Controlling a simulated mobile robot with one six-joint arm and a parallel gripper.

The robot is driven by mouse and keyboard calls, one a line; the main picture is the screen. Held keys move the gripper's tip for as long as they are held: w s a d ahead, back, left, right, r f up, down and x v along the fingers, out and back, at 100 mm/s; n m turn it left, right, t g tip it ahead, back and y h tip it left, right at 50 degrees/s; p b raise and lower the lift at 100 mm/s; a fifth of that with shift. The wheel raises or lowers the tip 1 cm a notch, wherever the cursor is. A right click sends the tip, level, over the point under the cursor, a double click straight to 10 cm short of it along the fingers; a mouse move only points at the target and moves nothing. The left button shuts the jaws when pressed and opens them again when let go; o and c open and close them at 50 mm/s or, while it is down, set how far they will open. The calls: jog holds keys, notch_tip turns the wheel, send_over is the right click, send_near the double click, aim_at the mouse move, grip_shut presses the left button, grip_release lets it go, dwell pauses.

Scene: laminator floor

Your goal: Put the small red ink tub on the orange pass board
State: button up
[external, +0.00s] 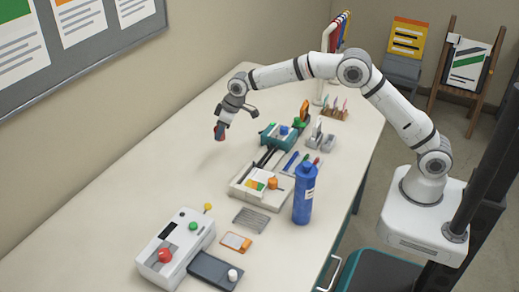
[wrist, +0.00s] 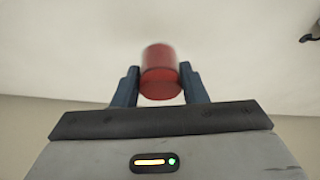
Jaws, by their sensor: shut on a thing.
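My gripper (external: 220,128) is raised over the far left part of the long table, with its fingers pointing down. It is shut on the small red ink tub (external: 218,134). In the wrist view the red tub (wrist: 160,74) sits between the two dark blue fingertips of my gripper (wrist: 158,88), with pale table surface behind it. A small board with an orange edge and a pale middle (external: 236,242), which looks like the orange pass board, lies flat near the front of the table, well away from the tub. Nothing is seen resting on it.
A grey slatted plate (external: 250,219), a blue bottle (external: 304,196) and a white machine with a red knob (external: 172,250) stand around the board. A dark tray with a white knob (external: 215,270) lies close by. The table's left side is mostly clear.

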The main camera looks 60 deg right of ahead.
jog(key=r, duration=0.2)
jog(key=a+r, duration=0.1)
jog(key=r, duration=0.1)
jog(key=shift+s+r, duration=0.15)
jog(key=shift+s, duration=0.05)
jog(key=s+a+n+y+b, duration=0.1)
jog(key=s+a+n, duration=0.1)
jog(key=s+a, duration=0.5)
jog(key=s+a+n+b, duration=0.1)
jog(key=s+a+b, duration=0.15)
jog(key=a, duration=0.85)
jog(key=n+g+y, duration=0.1)
jog(key=n, duration=0.2)
send_over(224, 239)
jog(key=s+d, duration=0.1)
notch_tip(224, 239, down, 15)
jog(key=shift+s+d+f, duration=0.1)
jog(key=shift+d+f, duration=0.05)
jog(key=shift+f, duration=0.05)
jog(key=o, duration=1)
jog(key=shift+r+p, duration=0.1)
jog(key=shift+p, duration=0.2)
jog(key=shift+r, duration=0.25)
jog(key=b+v, duration=0.1)
jog(key=v, duration=1)
jog(key=shift+d+r, duration=0.15)
jog(key=shift+r, duration=0.2)
